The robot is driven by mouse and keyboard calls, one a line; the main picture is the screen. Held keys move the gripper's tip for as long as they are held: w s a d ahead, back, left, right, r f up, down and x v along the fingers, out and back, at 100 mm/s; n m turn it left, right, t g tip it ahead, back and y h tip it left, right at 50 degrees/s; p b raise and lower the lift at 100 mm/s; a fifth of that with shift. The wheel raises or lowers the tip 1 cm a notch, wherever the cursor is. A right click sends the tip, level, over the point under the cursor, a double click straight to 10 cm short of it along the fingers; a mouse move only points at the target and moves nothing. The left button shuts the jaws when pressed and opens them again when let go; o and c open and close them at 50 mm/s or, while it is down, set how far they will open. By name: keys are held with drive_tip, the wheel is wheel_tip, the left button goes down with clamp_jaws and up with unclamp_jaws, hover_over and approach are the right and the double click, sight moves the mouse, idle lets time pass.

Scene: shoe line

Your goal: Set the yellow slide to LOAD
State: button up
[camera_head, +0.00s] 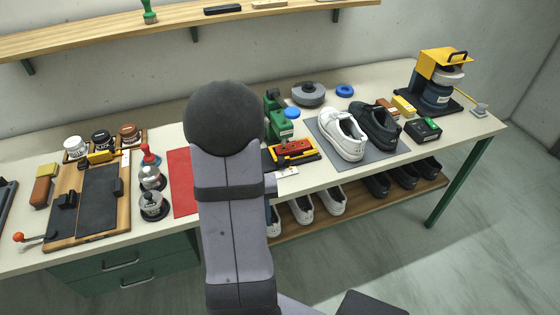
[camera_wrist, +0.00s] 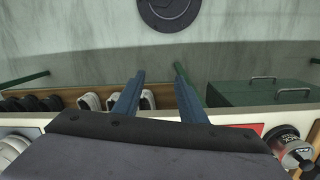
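No slide marked LOAD can be read in either view. In the head view a yellow part (camera_head: 101,157) sits at the back of a wooden board with a dark pad, beside a small pale tag. A yellow-and-black base with a red block (camera_head: 293,150) stands in front of a green press (camera_head: 277,119), with a white label at its front edge. I cannot tell which of these holds the slide. My gripper (camera_wrist: 160,78) shows in the wrist view with two blue fingers apart and nothing between them. In the head view my arm hides it.
White and dark shoes (camera_head: 343,135) stand on a grey mat right of the press. Metal-topped bottles (camera_head: 151,203) and a red mat (camera_head: 183,182) lie left of my arm. A yellow-topped machine (camera_head: 441,66) stands far right. The wrist view shows green drawers (camera_wrist: 265,92) and floor.

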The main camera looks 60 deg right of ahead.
drive_tip(key=d+m+h, duration=0.1)
drive_tip(key=d+m, duration=0.1)
drive_tip(key=d, duration=0.7)
drive_tip(key=m+t+h, duration=0.1)
drive_tip(key=m+h, duration=0.2)
drive_tip(key=h, duration=0.1)
approach(281, 158)
drive_tip(key=shift+f+m, duration=0.35)
drive_tip(key=shift+m, duration=0.45)
drive_tip(key=shift+d+f, duration=0.1)
drive_tip(key=shift+p+x, duration=1.25)
drive_tip(key=shift+x, duration=2.3)
clamp_jaws()
